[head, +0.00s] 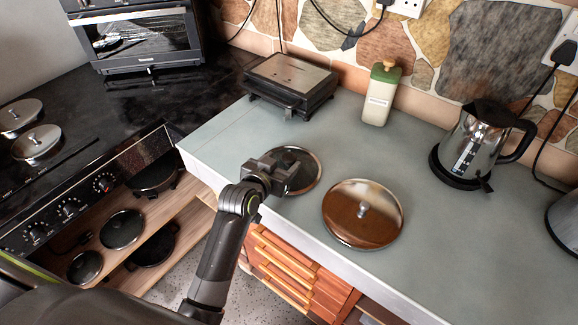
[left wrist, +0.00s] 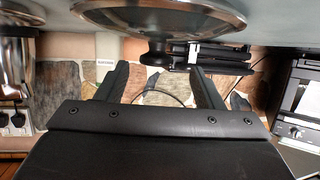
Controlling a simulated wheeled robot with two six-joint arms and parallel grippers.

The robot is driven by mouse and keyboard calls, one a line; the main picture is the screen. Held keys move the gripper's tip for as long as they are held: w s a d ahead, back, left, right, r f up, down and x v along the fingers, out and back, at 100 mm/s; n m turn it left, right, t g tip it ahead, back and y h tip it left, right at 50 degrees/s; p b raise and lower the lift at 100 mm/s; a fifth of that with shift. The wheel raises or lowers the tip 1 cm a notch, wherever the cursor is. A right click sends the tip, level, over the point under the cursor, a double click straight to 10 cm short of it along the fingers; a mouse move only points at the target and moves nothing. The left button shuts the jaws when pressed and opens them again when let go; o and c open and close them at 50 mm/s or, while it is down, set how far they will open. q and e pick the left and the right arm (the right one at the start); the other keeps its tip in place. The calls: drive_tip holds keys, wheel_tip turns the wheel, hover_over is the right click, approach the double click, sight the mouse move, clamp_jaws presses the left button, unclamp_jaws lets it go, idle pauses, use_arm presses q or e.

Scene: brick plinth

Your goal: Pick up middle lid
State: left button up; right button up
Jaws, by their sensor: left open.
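A round steel lid (head: 310,168) lies on the grey-green counter, between the lids on the hob and a larger lid on its right. My left gripper (head: 282,174) is over this lid's left part and hides its knob in the head view. In the left wrist view the lid (left wrist: 190,12) spans the top, with its dark knob (left wrist: 157,54) pointing between the finger lines. The open left gripper (left wrist: 160,72) is empty, its fingers on either side of the knob's line. Contact cannot be told. My right gripper is not in view.
The larger lid (head: 350,222) lies close on the right. Two lids (head: 37,145) sit on the black hob at left. A black grill (head: 290,82), a green-topped bottle (head: 379,95) and a kettle (head: 472,145) stand behind. The counter's front edge (head: 300,225) is near my arm.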

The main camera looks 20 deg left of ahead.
sight(287, 161)
use_arm(q)
drive_tip(key=x, duration=0.1)
drive_tip(key=p+x, duration=0.1)
drive_tip(key=x, duration=0.1)
drive_tip(key=shift+s+d+f, duration=0.1)
drive_tip(key=shift+d, duration=0.15)
drive_tip(key=shift+x, duration=0.8)
drive_tip(key=shift+a, duration=0.1)
drive_tip(key=shift+c, duration=0.2)
drive_tip(key=c, duration=1.2)
